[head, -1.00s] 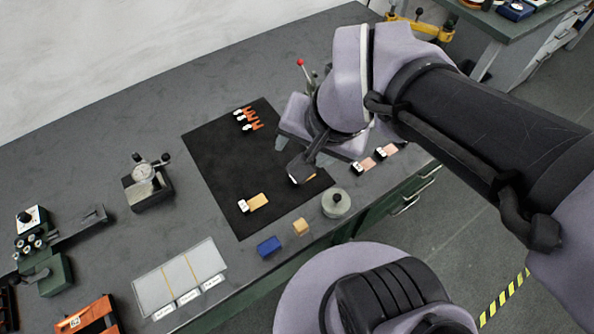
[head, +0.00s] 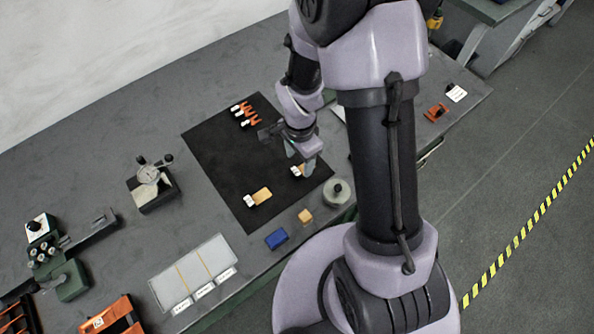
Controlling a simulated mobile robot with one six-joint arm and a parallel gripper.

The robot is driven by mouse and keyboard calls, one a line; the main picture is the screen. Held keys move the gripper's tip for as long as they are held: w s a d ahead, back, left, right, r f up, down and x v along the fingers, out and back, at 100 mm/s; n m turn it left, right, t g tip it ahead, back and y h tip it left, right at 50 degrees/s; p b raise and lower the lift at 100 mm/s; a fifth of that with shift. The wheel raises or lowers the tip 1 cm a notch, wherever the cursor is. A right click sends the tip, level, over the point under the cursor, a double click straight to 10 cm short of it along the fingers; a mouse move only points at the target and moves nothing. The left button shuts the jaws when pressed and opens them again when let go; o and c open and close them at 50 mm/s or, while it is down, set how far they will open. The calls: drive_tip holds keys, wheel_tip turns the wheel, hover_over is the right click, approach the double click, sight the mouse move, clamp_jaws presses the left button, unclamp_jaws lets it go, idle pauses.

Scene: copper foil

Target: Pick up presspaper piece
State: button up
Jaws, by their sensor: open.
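A tan piece with a white tag (head: 261,196), which looks like presspaper, lies flat on the black mat (head: 215,150) near its front edge. A second tagged piece (head: 296,171) lies to its right, mostly hidden by my gripper, so its material is hard to tell. My gripper (head: 308,168) is over the right part of the mat, just above or beside this second piece. It is open and holds nothing that I can see. I cannot tell whether it touches the piece.
A blue block (head: 276,239), a tan block (head: 305,216) and a round weight (head: 338,192) stand along the front. A labelled three-part tray (head: 193,272) and a dial gauge (head: 150,178) are left.

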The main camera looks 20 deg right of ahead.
sight(297, 170)
drive_tip(key=f, duration=0.2)
drive_tip(key=f+b, duration=0.1)
drive_tip(key=f, duration=0.1)
drive_tip(key=shift+w+a+f, duration=0.2)
drive_tip(key=shift+f, duration=0.2)
drive_tip(key=shift+r, duration=0.1)
clamp_jaws()
